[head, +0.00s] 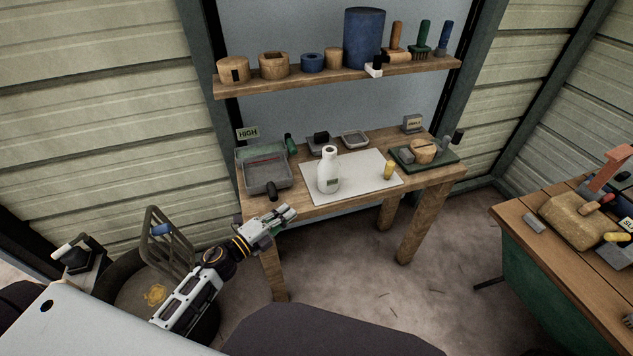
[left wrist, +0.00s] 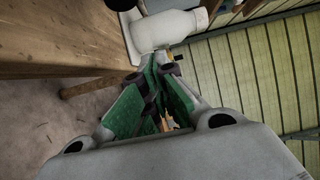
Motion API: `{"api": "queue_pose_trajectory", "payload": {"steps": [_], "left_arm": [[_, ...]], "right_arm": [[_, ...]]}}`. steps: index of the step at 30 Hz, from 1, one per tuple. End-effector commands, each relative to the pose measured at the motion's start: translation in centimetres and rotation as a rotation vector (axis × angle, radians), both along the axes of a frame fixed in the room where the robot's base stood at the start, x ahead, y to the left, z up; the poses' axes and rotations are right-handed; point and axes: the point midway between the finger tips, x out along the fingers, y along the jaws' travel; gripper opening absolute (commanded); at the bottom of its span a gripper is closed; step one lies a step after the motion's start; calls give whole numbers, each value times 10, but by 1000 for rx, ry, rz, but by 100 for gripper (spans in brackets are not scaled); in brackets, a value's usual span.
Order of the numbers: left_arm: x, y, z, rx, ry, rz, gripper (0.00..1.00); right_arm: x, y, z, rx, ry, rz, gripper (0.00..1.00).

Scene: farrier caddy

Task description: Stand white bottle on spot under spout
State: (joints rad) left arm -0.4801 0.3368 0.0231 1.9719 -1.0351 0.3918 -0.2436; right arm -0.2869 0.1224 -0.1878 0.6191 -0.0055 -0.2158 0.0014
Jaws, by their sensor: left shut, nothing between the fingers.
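The white bottle (head: 329,172) stands upright on a pale mat (head: 355,188) on the wooden workbench. In the left wrist view the bottle (left wrist: 168,32) appears lying sideways, just beyond the fingers. My left gripper (head: 291,213) is at the bench's front left edge, left of and nearer than the bottle, apart from it. Its green-padded fingers (left wrist: 153,82) are shut with nothing between them. A white spout (head: 374,69) sits at the foot of the blue drum (head: 364,38) on the shelf above. I cannot make out a marked spot under it. My right gripper is out of view.
A grey open tray (head: 264,188) with a dark green object beside it is on the bench's left. A green board (head: 424,161) holds a wooden piece farther right. The shelf (head: 300,80) overhangs the back.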

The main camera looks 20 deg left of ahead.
Motion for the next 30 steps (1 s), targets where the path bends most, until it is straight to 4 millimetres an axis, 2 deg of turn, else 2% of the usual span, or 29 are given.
{"api": "queue_pose_trajectory", "payload": {"steps": [19,30], "left_arm": [[2,-1,0,0,0,0,0],[20,-11,0,0,-1,0,0]], "right_arm": [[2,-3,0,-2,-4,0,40],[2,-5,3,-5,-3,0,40]]}}
